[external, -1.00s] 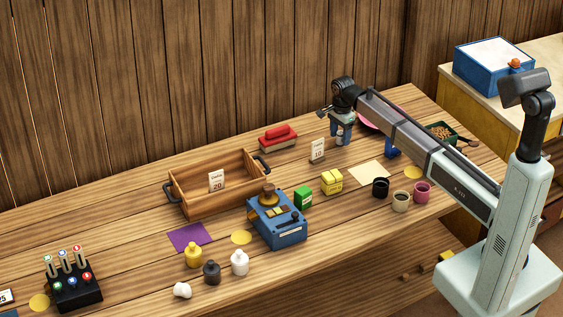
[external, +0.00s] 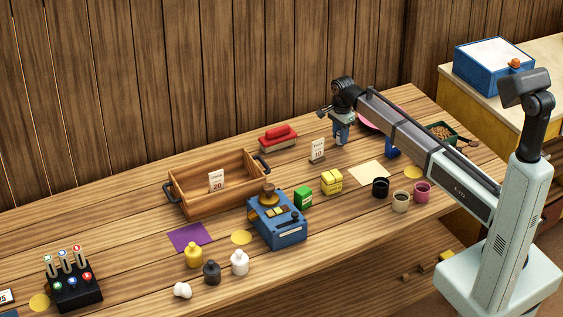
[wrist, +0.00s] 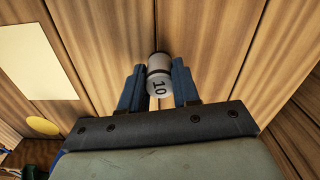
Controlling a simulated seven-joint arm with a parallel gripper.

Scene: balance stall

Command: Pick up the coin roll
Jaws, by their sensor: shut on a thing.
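In the external view my gripper (external: 341,137) points down close to the table near the back, right of a white card marked "10" (external: 317,148). The roll is hidden behind the fingers there, and I cannot tell whether it touches the table.
A pink plate (external: 369,122) lies partly behind my arm. A red-handled block (external: 278,138) stands to the left, and a wooden tray (external: 190,207) farther left.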

